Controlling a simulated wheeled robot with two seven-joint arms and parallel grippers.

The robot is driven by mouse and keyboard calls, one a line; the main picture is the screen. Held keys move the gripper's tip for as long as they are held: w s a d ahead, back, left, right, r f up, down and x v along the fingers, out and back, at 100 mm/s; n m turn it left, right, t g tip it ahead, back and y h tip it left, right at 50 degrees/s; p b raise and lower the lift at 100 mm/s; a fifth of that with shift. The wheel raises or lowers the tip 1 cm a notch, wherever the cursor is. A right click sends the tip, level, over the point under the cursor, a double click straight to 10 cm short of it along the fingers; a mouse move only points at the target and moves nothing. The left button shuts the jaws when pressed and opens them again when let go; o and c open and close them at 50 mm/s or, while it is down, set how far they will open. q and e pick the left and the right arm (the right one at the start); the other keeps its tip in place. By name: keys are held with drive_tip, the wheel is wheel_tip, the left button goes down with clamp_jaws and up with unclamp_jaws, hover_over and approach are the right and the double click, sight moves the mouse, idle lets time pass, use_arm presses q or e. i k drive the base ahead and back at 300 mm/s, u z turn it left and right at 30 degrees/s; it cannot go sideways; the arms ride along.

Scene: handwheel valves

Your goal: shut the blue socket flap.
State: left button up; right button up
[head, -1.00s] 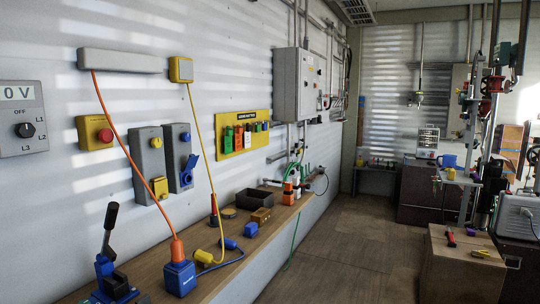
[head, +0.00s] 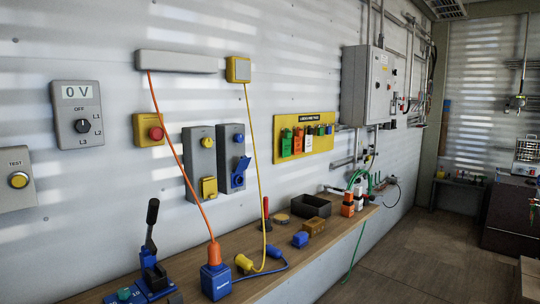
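The blue socket flap (head: 242,164) is on the right one of two grey wall boxes (head: 231,150), in the head view left of centre. It stands open, tilted out from the wall above a round blue socket (head: 238,180). A blue knob sits higher on the same box. The left grey box (head: 200,155) has a yellow knob and a yellow flap (head: 209,187). Neither of my grippers shows in the head view.
A wooden bench (head: 335,232) runs along the wall below, holding a blue plug block (head: 216,281), a black tray (head: 310,205) and a blue lever device (head: 152,270). An orange cord (head: 180,155) and a yellow cord (head: 254,150) hang near the boxes.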

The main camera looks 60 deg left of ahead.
sight(243, 164)
drive_tip(key=i, duration=2.3)
drive_tip(key=u, duration=1.7)
